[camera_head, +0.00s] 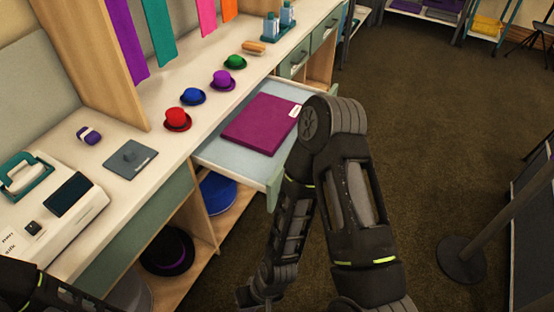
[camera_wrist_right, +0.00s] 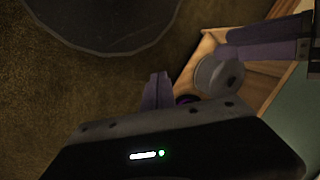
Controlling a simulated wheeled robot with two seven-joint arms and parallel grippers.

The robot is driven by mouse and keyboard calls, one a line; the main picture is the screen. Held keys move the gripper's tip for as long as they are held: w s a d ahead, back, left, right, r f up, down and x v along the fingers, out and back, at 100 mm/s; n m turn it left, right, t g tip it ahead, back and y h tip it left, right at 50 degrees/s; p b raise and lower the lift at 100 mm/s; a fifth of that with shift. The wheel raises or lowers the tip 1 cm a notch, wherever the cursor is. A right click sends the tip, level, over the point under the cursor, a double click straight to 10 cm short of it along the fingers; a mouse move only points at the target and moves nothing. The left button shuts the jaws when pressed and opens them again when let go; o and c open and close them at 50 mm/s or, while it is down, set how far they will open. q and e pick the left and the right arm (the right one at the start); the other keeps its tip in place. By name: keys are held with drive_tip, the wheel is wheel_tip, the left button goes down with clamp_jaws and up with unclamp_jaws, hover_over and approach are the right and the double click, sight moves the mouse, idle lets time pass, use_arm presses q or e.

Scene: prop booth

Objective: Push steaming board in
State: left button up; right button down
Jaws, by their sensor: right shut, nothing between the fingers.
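The steaming board (camera_head: 223,152) is a pale blue pull-out panel with a green front edge. It sticks out from the white counter in the head view. A folded magenta cloth (camera_head: 262,124) with a white tag lies on it. My right arm bends in front of the board's right end and hides part of that edge. My right gripper (camera_head: 262,291) hangs low, below the board and apart from it. It is shut and empty, and its fingers (camera_wrist_right: 157,91) show dimly in the right wrist view. Only a dark part of my left arm shows at the lower left; its gripper is outside the picture.
Small hats, including a red one (camera_head: 177,119), line the counter. A grey pad (camera_head: 130,159) and a white machine (camera_head: 50,215) are at left. A black hat (camera_head: 167,251) sits in the shelf below. A post base (camera_head: 462,260) stands right; brown carpet between is clear.

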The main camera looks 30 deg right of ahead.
use_arm(q)
drive_tip(key=shift+o, duration=0.4)
drive_tip(key=shift+o, duration=0.3)
wheel_tip(320, 180, down, 2)
drive_tip(key=shift+f+b, duration=0.1)
drive_tip(key=shift+b, duration=1)
use_arm(e)
drive_tip(key=w+d+r+m+t+h+b, duration=0.1)
drive_tip(key=w+d+m+t+h+b, duration=0.2)
drive_tip(key=w+d, duration=1.25)
use_arm(q)
wheel_tip(320, 180, down, 8)
drive_tip(key=b, duration=0.4)
drive_tip(key=shift+r+b, duration=0.2)
drive_tip(key=shift+b, duration=0.1)
use_arm(e)
drive_tip(key=w+d+r+m+t+h, duration=0.1)
drive_tip(key=w+d+r, duration=0.3)
drive_tip(key=d+r, duration=0.4)
drive_tip(key=w+d+r+m+t, duration=0.2)
drive_tip(key=w+d+r+m, duration=0.2)
drive_tip(key=d+r, duration=0.4)
drive_tip(key=d, duration=0.6)
drive_tip(key=shift+d+t+h, duration=0.25)
drive_tip(key=shift+t+h, duration=0.15)
drive_tip(key=shift+w+f, duration=0.1)
drive_tip(key=shift+f, duration=0.05)
